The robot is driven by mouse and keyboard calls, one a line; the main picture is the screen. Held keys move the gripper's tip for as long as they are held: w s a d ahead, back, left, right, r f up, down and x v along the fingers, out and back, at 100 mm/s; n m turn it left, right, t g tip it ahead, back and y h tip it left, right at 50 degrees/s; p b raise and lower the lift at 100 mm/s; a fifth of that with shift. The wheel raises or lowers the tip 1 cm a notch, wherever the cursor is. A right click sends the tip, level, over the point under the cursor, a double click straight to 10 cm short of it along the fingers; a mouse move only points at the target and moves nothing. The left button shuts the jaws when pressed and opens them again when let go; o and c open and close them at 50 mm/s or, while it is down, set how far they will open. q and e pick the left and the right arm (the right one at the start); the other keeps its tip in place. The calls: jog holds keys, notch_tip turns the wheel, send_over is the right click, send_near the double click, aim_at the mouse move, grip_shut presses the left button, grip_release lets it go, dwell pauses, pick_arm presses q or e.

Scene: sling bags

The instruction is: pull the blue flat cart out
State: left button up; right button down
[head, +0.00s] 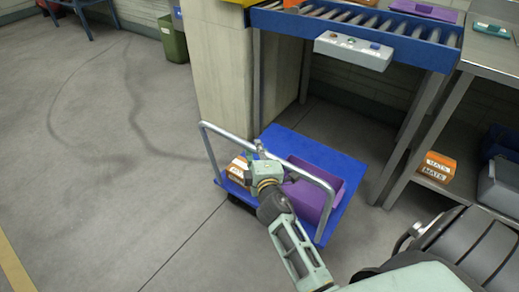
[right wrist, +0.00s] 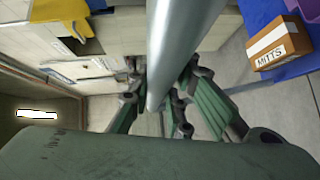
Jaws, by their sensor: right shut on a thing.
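The blue flat cart (head: 318,152) stands on the floor, partly under the roller conveyor, with its grey tube handle (head: 222,129) toward me. A purple bin (head: 312,192) and an orange-and-white box (head: 238,168) sit on its deck. My right gripper (head: 260,153) is at the top bar of the handle. In the right wrist view the grey handle bar (right wrist: 178,50) passes between the fingers (right wrist: 160,105), which are shut on it. The box, marked MITTS, also shows on the deck there (right wrist: 278,45). My left gripper is not in view.
The roller conveyor (head: 420,48) with a control box stands behind the cart, beside a pale pillar (head: 222,75). A metal table (head: 450,90) with a shelf holding a MATS box (head: 435,167) is at the right. Floor at the left is clear.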

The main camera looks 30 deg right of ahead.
jog(key=shift+s+a, duration=0.2)
jog(key=shift+a, duration=0.3)
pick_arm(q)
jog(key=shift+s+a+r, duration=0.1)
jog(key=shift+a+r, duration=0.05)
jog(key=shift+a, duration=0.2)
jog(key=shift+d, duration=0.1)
pick_arm(e)
jog(key=c, duration=1.6)
grip_release()
jog(key=v, duration=0.7)
jog(key=shift+s, duration=0.25)
